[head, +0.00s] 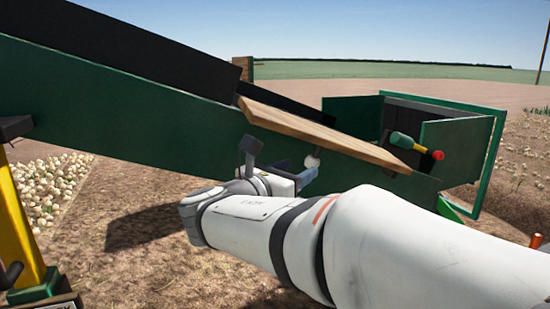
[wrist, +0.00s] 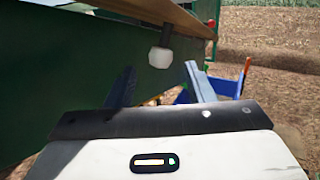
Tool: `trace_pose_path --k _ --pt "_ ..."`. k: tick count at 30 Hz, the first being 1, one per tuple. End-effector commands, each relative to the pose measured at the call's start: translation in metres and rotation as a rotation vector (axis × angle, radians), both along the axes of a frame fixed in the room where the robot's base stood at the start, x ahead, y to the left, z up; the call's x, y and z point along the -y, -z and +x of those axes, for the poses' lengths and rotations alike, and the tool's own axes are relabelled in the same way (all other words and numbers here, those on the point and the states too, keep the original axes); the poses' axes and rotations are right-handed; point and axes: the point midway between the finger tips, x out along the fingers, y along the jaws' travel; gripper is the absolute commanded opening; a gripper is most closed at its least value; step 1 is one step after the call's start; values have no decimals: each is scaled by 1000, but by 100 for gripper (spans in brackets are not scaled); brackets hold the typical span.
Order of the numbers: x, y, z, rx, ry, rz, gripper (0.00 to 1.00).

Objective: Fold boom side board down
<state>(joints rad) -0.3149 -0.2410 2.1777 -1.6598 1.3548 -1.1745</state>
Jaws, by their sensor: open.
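The boom side board looks to be the long wooden plank (head: 330,137) along the top edge of the green boom (head: 130,110), sloping down to the right. The plank also crosses the top of the wrist view (wrist: 165,12). A whitish round knob (head: 312,161) hangs on a short stem just below the plank. In the wrist view the knob (wrist: 160,57) shows ahead, between the lines of my two blue fingers. My gripper (head: 304,178) is open and empty, just below the knob and beside the boom's wall. Contact with the knob cannot be told.
A green lever with a red tip (head: 420,146) stands out near the plank's lower end. Green open panels and a frame (head: 490,150) stand at the right. A yellow post (head: 28,220) is at the left. Bare soil (head: 130,270) lies below my arm.

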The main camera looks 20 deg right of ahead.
Motion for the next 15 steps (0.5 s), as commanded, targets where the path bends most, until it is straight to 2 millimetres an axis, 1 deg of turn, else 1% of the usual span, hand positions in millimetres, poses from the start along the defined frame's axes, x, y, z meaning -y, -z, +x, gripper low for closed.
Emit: trace_pose_path --k 3,9,15 --pt "16 -1 8 -2 5 3 48" --pt "40 -1 22 -1 5 4 48" --pt "54 1 32 0 1 4 48"
